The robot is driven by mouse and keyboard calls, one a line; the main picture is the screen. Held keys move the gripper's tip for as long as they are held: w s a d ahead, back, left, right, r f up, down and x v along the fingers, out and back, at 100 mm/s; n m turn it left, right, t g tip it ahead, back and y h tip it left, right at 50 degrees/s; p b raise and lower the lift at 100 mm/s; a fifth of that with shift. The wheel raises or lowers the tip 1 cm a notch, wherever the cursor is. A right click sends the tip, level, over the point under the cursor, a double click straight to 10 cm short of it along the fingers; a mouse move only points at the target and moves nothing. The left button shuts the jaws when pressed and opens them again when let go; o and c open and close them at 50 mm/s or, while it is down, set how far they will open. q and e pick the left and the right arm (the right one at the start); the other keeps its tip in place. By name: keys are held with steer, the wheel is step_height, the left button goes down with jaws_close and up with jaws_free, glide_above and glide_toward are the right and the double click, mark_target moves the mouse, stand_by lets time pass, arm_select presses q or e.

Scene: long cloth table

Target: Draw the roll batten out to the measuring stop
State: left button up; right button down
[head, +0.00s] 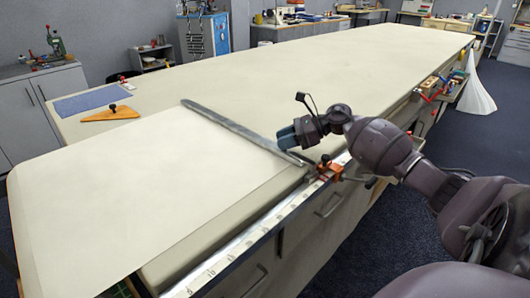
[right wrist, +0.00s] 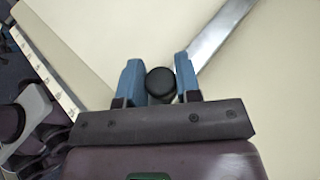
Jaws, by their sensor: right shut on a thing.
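The roll batten (head: 228,123) is a long grey metal bar lying slantwise across the table, along the end of a pale cloth sheet (head: 115,195). It also shows in the right wrist view (right wrist: 218,35). My right gripper (head: 287,137) is at the batten's near end. In the right wrist view its blue fingers (right wrist: 158,75) are shut on a round black knob (right wrist: 161,83) at the batten. The measuring stop (head: 329,169), an orange clamp-like piece, sits on the ruled metal rail (head: 245,240) at the table's near edge, close to the batten's end. My left gripper is not in view.
An orange triangular piece with a black knob (head: 110,114) and a blue cloth (head: 92,100) lie at the far left side. The table (head: 340,70) is bare beyond the batten. Tool holders (head: 435,85) hang on its right side.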

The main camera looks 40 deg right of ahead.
steer(key=shift+w+d+f, duration=0.1)
steer(key=shift+d+f, duration=0.1)
steer(key=shift+d, duration=0.7)
steer(key=shift+d+r, duration=0.1)
steer(key=shift+r, duration=0.15)
steer(key=c, duration=0.9)
jaws_free()
steer(key=v, duration=0.9)
steer(key=shift+d, duration=0.1)
steer(key=shift+v, duration=0.85)
